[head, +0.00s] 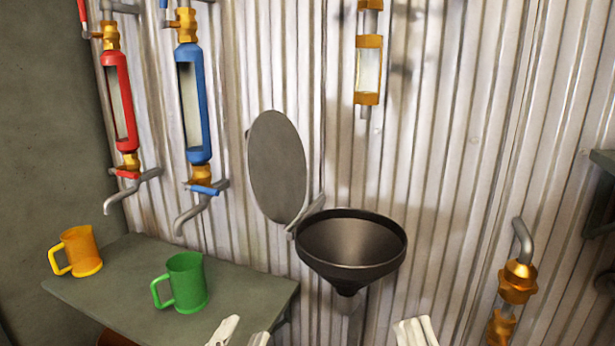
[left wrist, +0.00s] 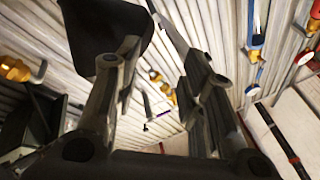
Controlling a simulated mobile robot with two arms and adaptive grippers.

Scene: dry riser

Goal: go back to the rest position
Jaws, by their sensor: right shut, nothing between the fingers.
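My left gripper (head: 241,335) shows at the bottom edge of the head view, two pale fingertips apart with nothing between them. In the left wrist view its two dark fingers (left wrist: 163,75) are also spread and empty. My right gripper (head: 415,332) shows as pale fingertips close together at the bottom edge, to the right below the funnel. Most of both grippers and arms is out of the head view.
A black funnel (head: 350,243) with a raised round lid (head: 277,167) is on the corrugated wall. A green mug (head: 186,284) and a yellow mug (head: 77,252) stand on a grey shelf (head: 245,289). Red (head: 119,100) and blue (head: 190,105) sight-glass pipes with taps hang above.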

